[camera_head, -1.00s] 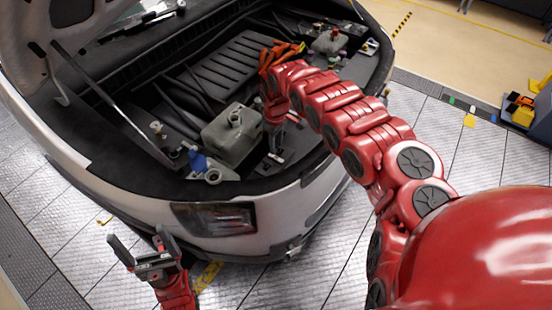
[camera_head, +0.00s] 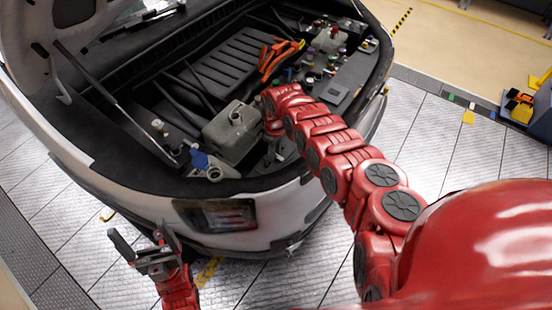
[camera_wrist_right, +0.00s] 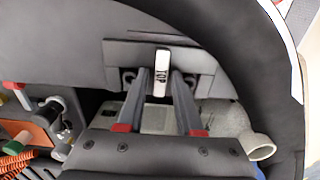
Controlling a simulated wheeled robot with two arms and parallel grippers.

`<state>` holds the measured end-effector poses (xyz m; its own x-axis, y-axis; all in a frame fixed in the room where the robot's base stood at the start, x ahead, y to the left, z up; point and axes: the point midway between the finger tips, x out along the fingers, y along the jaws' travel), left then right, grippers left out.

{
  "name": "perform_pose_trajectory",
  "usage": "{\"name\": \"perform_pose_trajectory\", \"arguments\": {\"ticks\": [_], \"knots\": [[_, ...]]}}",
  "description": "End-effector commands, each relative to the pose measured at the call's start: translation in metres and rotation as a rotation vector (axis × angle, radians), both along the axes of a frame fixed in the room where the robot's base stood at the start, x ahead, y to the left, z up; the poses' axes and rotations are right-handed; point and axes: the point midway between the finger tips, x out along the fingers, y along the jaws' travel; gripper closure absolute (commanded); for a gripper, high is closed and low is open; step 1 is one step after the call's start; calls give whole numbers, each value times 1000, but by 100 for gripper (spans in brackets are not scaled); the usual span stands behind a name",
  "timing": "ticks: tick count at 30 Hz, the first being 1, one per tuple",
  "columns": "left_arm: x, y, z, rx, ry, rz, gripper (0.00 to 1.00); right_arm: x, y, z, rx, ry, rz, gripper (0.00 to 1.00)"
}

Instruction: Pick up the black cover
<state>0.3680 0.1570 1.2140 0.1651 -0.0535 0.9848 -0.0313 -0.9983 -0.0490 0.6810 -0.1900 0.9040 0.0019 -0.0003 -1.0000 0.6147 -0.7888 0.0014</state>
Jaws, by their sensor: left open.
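In the head view the right gripper (camera_head: 269,152) reaches down into the open bay beside the grey tank, and the arm hides much of the cover. My left gripper (camera_head: 146,238) is open and empty, outside the car near its headlight.
The grey tank (camera_head: 232,132) stands left of my right gripper, with a blue cap (camera_head: 199,160) and filler neck near it. An orange part (camera_head: 280,57) and small caps lie further back. The car's front rim (camera_head: 150,186) borders the bay. The left floor is clear.

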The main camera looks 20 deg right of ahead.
Motion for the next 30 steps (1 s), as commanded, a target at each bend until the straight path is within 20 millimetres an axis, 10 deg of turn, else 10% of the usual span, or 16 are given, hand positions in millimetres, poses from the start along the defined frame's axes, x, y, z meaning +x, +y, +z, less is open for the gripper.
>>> {"name": "perform_pose_trajectory", "arguments": {"ticks": [7, 30], "knots": [[0, 0, 0, 0, 0, 0, 10, 0, 0, 0, 1, 1, 0, 100], [0, 0, 32, 0, 0, 0, 10, -1, 0, 34, 0, 4, 1, 100]]}}
